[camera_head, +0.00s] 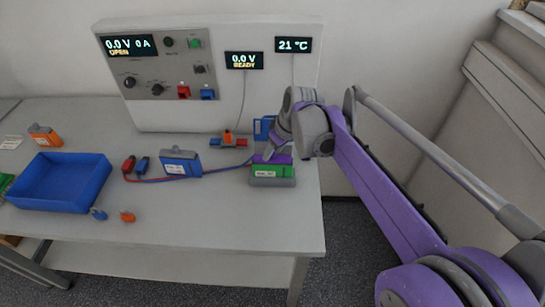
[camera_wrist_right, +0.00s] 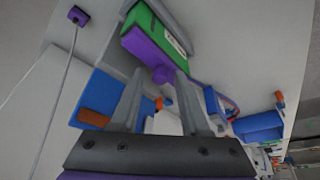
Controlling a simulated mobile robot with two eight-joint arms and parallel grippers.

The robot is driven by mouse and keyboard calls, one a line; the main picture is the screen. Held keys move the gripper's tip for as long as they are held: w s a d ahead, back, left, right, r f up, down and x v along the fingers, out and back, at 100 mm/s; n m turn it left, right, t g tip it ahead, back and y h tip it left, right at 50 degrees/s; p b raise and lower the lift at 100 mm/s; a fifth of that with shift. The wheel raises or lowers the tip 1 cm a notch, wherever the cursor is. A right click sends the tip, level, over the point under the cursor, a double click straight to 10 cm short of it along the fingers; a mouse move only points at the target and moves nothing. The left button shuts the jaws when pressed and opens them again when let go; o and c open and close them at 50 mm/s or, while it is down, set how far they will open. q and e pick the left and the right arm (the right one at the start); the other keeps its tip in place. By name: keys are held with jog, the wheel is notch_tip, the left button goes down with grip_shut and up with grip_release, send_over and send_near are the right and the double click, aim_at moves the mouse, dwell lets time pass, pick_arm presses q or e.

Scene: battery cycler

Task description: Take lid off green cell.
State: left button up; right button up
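The green cell (camera_head: 270,171) sits in a grey holder (camera_head: 271,182) near the table's right edge. Its purple lid (camera_head: 284,159) is on top, partly hidden by my right gripper (camera_head: 273,151) in the head view. In the right wrist view, the green cell (camera_wrist_right: 155,30) and the purple lid (camera_wrist_right: 142,48) show, with a purple knob (camera_wrist_right: 163,75) facing my right gripper (camera_wrist_right: 161,73). The two fingers stand apart on either side of the knob, with what look like small gaps. Contact is hard to judge. My left gripper is not in view.
A blue cell (camera_head: 181,164) stands left of the green one, with red and blue leads (camera_head: 225,169) running between. A blue bin (camera_head: 58,207), an orange cell (camera_head: 45,135) and small clips (camera_head: 127,216) are further left. The cycler panel (camera_head: 158,65) stands behind.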

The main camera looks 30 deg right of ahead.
grip_shut()
